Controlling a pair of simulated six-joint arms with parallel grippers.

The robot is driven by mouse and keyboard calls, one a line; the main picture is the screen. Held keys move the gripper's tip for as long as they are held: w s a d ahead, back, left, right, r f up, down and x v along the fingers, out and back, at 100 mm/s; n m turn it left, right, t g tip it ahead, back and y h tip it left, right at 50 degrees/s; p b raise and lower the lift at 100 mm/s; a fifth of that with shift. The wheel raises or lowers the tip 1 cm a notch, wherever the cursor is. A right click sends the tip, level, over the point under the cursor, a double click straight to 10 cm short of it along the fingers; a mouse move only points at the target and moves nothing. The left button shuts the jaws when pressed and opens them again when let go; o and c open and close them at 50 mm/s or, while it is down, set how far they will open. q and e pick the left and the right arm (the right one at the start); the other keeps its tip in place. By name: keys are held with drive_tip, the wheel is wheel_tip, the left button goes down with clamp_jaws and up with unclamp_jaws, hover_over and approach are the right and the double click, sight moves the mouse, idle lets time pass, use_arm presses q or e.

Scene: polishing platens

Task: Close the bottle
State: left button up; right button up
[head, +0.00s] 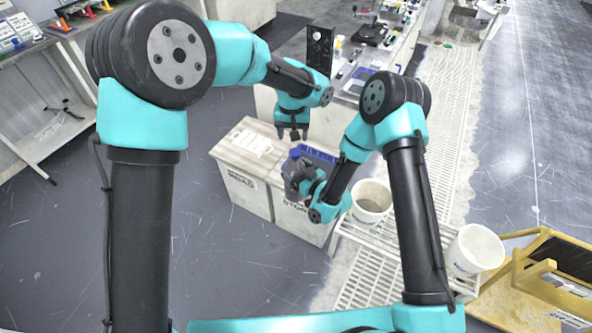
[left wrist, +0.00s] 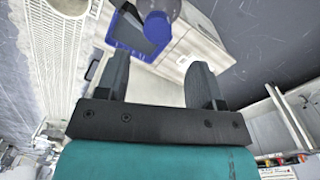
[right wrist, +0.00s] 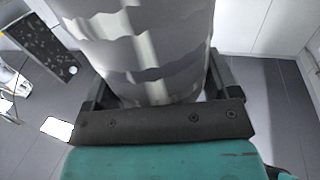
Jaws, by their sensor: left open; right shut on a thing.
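A grey bottle (head: 292,172) with a blue cap (head: 296,153) at its top stands over the cabinet tops in the head view. My right gripper (head: 303,185) is shut around the bottle's body. The ridged bottle body (right wrist: 145,50) fills the space between its fingers in the right wrist view. My left gripper (head: 293,135) is open and empty above the bottle, fingers pointing down. In the left wrist view the blue cap (left wrist: 157,28) lies beyond the open fingers, clear of them. I cannot tell how tightly the cap sits.
A blue tray (head: 322,156) is right behind the bottle on the pale cabinet (head: 240,158). A white bucket (head: 371,200) stands on the grating to the right, and another bucket (head: 475,250) is nearer. The dark floor at left is clear.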

sight(295, 152)
use_arm(q)
drive_tip(key=shift+d+r, duration=0.25)
drive_tip(key=shift+f, duration=4)
drive_tip(key=shift+c, duration=0.3)
drive_tip(key=c, duration=0.9)
drive_tip(key=shift+c, duration=0.2)
